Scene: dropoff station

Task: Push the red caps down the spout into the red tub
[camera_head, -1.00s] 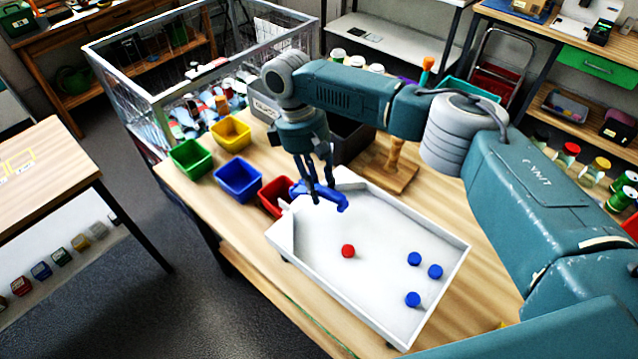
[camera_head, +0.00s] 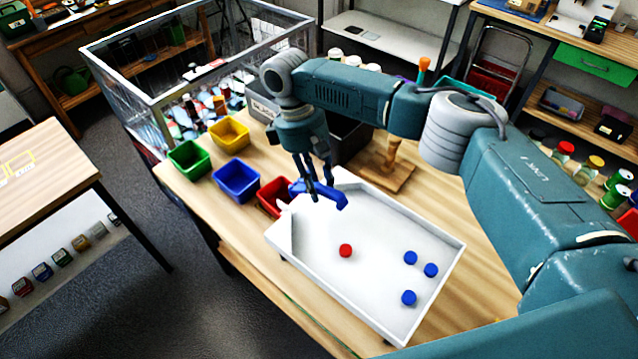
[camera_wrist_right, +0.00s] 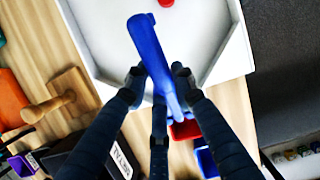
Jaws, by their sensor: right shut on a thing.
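A white tray (camera_head: 452,262) with low walls lies on the wooden table, its spout (camera_head: 284,208) at the left end. One red cap (camera_head: 345,251) lies on the tray's floor near the middle; its edge also shows at the top of the wrist view (camera_wrist_right: 166,2). The red tub (camera_head: 268,199) stands at the spout, partly hidden by the gripper and tool; part of it shows in the wrist view (camera_wrist_right: 185,130). My right gripper (camera_head: 316,193) is shut on a blue tool (camera_wrist_right: 150,50) over the spout end of the tray. My left gripper is out of view.
Several blue caps (camera_head: 409,297) lie at the tray's right end. A blue tub (camera_head: 237,181), a green tub (camera_head: 188,159) and a yellow tub (camera_head: 229,133) stand left of the red tub. A wooden stand (camera_head: 390,172) and a grey bin (camera_head: 352,140) are behind the tray.

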